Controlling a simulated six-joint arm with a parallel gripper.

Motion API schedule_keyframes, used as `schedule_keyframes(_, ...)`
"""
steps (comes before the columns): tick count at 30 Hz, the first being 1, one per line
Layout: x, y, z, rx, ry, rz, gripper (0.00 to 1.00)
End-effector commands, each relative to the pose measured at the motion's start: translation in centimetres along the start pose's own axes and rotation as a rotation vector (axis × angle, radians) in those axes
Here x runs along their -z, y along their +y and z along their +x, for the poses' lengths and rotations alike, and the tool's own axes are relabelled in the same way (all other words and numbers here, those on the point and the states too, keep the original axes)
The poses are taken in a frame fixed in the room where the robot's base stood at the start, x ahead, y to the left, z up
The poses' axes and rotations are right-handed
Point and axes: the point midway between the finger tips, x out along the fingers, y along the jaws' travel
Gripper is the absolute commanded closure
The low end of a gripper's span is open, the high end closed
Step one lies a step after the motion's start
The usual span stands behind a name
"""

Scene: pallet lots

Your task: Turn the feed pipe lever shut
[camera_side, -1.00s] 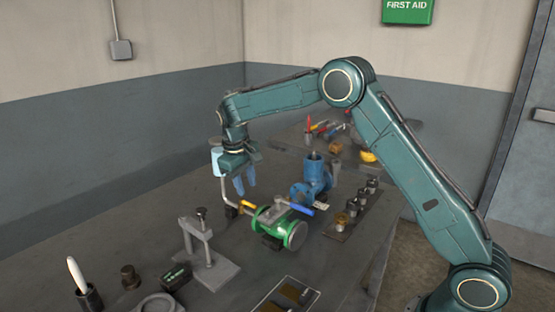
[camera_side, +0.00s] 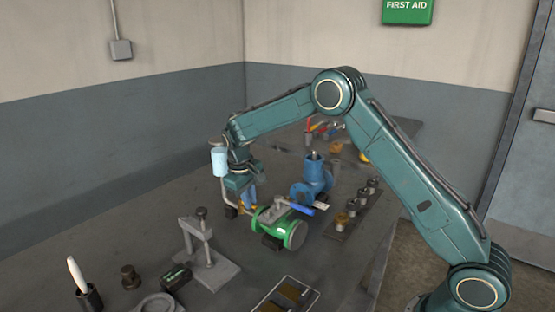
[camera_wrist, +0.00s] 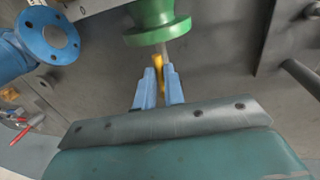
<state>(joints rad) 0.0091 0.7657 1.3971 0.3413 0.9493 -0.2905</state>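A green valve body (camera_side: 277,229) with round flanges lies on the bench and carries a blue lever (camera_side: 301,209) on its right. A yellow-orange lever (camera_wrist: 158,62) is on its left end, near a green flange (camera_wrist: 158,32) in the wrist view. I cannot tell which lever is the feed pipe's. My gripper (camera_side: 249,201) points down at the yellow lever, its blue fingers (camera_wrist: 160,75) on either side of it in the wrist view. The fingers are close together; whether they press on the lever is unclear. In the side view they mostly hide the yellow lever.
A blue flanged fitting (camera_side: 312,180) stands just behind the green valve. A grey stand (camera_side: 207,264) is in front left, and a rack of small fittings (camera_side: 352,215) is at the right. A light-blue cylinder (camera_side: 218,162) stands close to my wrist.

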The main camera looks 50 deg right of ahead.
Motion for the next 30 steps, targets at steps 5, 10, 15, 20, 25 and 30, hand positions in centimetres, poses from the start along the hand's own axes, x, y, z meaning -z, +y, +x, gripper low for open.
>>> schedule_keyframes(5, 0.0, 0.0, 0.0, 0.0, 0.0, 0.0, 1.0)
schedule_keyframes(10, 0.0, 0.0, -0.1, 0.0, -0.002, 0.011, 1.0)
schedule_keyframes(15, 0.1, -0.2, -0.1, 0.0, -0.008, 0.05, 1.0)
schedule_keyframes(20, 0.1, -0.5, -0.1, -0.001, -0.024, 0.123, 1.0)
schedule_keyframes(25, 0.3, -0.9, -0.2, 0.0, -0.046, 0.239, 1.0)
schedule_keyframes(30, 0.6, -1.4, -0.3, 0.0, -0.076, 0.386, 1.0)
